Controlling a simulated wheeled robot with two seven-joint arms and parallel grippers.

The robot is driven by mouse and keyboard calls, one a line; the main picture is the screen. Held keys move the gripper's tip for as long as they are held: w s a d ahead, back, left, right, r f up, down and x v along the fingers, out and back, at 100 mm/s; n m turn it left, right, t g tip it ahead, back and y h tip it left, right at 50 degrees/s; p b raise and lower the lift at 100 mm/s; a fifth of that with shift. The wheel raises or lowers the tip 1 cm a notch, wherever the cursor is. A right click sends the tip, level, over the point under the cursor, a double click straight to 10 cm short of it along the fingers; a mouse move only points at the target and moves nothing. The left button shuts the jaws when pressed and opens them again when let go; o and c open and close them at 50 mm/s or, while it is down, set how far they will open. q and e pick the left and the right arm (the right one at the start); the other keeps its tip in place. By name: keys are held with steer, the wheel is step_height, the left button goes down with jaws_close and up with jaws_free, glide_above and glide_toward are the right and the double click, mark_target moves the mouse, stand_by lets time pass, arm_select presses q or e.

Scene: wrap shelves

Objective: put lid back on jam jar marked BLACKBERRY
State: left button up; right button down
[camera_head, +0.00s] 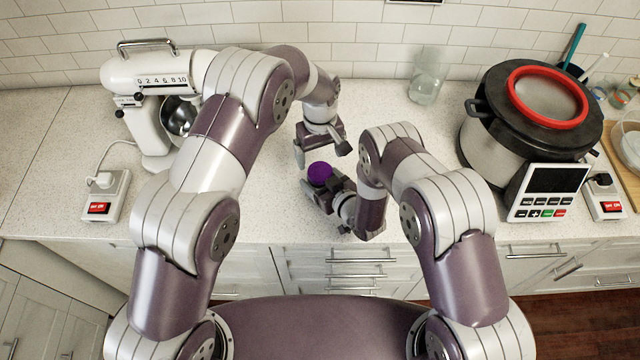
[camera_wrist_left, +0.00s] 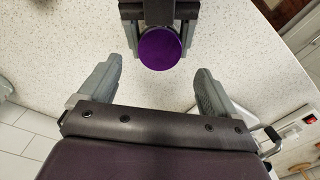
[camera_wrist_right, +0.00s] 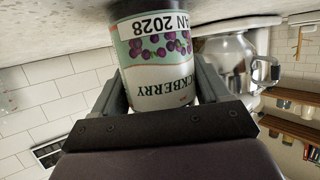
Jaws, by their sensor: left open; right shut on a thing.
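The jam jar (camera_wrist_right: 160,60) is in my right gripper (camera_head: 320,183), which is shut around its side. In the right wrist view its label shows upside down, with the end of BLACKBERRY, purple berries and a 2028 date. A round purple lid (camera_head: 319,172) shows at the jar's top, and from above in the left wrist view (camera_wrist_left: 160,48). I cannot tell whether it is fully seated. My left gripper (camera_head: 320,150) is open and empty. In the left wrist view its fingers (camera_wrist_left: 157,88) stand apart, with the lid beyond and between them.
A stand mixer (camera_head: 155,85) stands at the left. A large pot (camera_head: 490,135) with a red-rimmed lid and control panel stands at the right. A glass jar (camera_head: 425,85) is near the tiled wall. The counter (camera_head: 270,225) around the grippers is mostly clear.

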mark_target(320, 171)
arm_select(q)
step_height(320, 171, down, 6)
steer(key=shift+r, duration=0.1)
steer(key=c, duration=1.1)
steer(key=m, duration=0.5)
steer(key=o, duration=1.3)
steer(key=shift+c, duration=0.2)
arm_select(e)
steer(key=shift+a, duration=0.1)
arm_select(q)
step_height(320, 171, up, 12)
